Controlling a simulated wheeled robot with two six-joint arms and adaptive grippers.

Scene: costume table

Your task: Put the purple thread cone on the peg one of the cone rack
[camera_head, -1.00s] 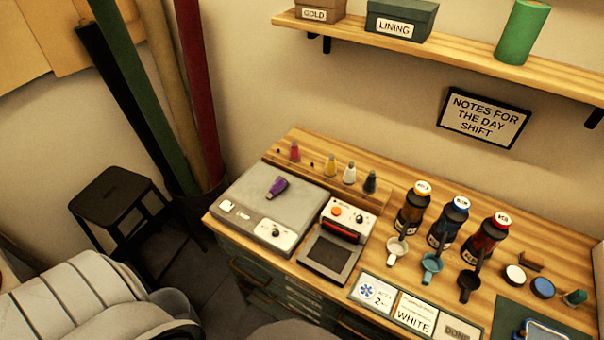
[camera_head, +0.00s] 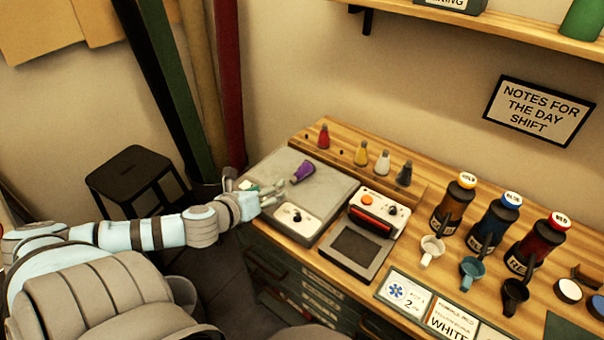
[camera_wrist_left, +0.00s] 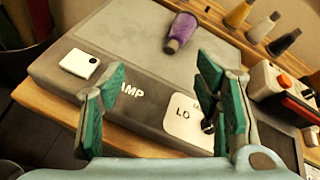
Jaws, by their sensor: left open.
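The purple thread cone (camera_head: 302,172) lies on its side on top of the flat grey box (camera_head: 325,186). In the left wrist view the cone (camera_wrist_left: 181,32) has its narrow grey tip towards me. The cone rack (camera_head: 325,162) is a wooden strip along the back of the table, holding red, yellow, white and dark cones upright. A small dark spot, perhaps a peg, shows between red and yellow; I cannot read peg numbers. My left gripper (camera_head: 262,192) is open and empty at the box's front left, short of the cone. Its fingers (camera_wrist_left: 160,85) spread over the box in the left wrist view.
A device with an orange button (camera_head: 378,215) stands right of the box. Bottles (camera_head: 497,222) and small cups (camera_head: 473,271) stand further right. Fabric rolls (camera_head: 185,80) and a black stool (camera_head: 135,180) are to the left. A shelf (camera_head: 500,28) hangs above.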

